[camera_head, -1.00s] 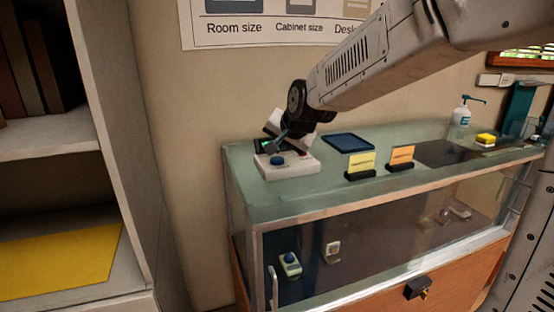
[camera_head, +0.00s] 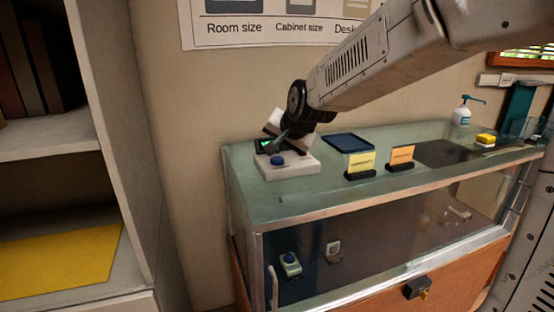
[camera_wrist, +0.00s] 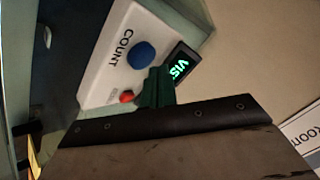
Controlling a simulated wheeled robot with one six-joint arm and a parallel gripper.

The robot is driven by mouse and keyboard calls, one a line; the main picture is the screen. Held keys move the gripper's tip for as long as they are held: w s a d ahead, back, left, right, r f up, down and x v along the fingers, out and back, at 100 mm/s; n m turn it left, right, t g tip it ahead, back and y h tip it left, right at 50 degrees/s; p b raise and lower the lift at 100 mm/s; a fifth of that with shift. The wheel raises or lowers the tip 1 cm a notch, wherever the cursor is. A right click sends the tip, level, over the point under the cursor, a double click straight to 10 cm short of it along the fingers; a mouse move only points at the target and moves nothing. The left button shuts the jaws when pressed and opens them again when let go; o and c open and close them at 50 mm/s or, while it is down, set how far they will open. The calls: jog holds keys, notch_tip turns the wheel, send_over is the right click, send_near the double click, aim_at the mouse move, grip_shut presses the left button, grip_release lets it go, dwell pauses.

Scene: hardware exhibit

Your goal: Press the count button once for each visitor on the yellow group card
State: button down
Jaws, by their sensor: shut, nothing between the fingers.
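The white counter box (camera_head: 290,169) stands on the left end of the glass case top. Its blue count button (camera_head: 277,160) also shows in the wrist view (camera_wrist: 140,55), beside the printed word COUNT. A small red button (camera_wrist: 127,97) sits on the same box. A dark display (camera_wrist: 181,68) shows green letters "VIS", the rest hidden. My gripper (camera_wrist: 156,86) is shut and empty, its tips beside the blue button in the picture; I cannot tell if they touch it. The yellow card (camera_head: 361,163) stands in a black holder; its print is too small to read.
An orange card (camera_head: 401,155) stands right of the yellow one. A dark blue tray (camera_head: 348,143) lies behind them. A pump bottle (camera_head: 462,112) and a yellow-topped block (camera_head: 486,139) are at the right. A shelf unit (camera_head: 110,130) stands left of the case.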

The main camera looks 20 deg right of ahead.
aim_at(279, 160)
jog(key=shift+f, duration=0.4)
jog(key=shift+f, duration=0.45)
dwell(0.7)
jog(key=shift+r, duration=0.9)
jog(key=shift+r, duration=2.5)
